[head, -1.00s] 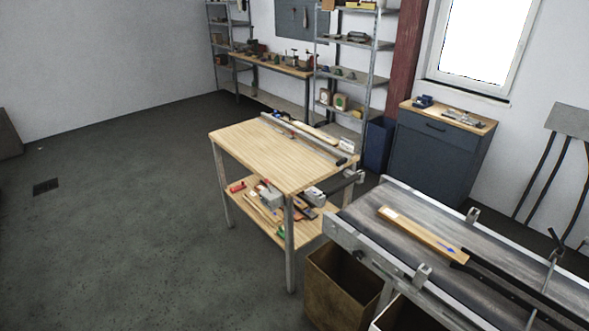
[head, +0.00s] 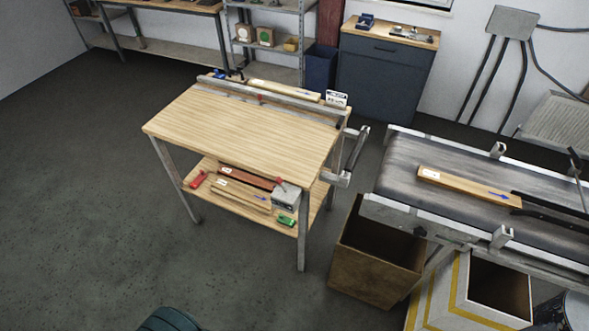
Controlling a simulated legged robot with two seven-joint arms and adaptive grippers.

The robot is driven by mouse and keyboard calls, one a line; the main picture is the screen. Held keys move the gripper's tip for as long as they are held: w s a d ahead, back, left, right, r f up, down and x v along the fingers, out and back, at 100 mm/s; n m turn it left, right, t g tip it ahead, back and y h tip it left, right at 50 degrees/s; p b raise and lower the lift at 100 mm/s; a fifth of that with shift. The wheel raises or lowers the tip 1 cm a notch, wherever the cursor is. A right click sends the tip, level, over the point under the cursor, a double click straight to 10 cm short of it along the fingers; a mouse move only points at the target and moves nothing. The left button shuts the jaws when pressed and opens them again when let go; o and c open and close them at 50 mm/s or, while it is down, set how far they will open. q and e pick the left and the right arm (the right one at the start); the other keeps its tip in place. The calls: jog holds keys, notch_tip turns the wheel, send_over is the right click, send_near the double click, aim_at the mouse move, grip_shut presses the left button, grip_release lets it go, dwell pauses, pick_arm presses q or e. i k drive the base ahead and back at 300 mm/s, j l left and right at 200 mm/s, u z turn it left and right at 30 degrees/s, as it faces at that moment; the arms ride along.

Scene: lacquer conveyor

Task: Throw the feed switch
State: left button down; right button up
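I cannot make out a feed switch for certain. The conveyor (head: 400,165) stands at the right in the head view, with a dark grey belt and pale metal side rails. A wooden strip (head: 468,187) with a white label and a blue arrow lies on its belt. A grey box (head: 512,22) with dark cables hangs on the wall behind the conveyor; I cannot tell what it is.
A wooden workbench (head: 235,125) stands left of the conveyor, with several things on its lower shelf. An open brown bin (head: 375,270) and a yellow-striped bin (head: 455,300) stand below the conveyor. A blue cabinet (head: 385,75) is behind. The floor at left is clear.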

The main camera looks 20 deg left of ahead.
aim_at(279, 179)
jog(key=j, duration=1.65)
jog(key=i+j, duration=0.05)
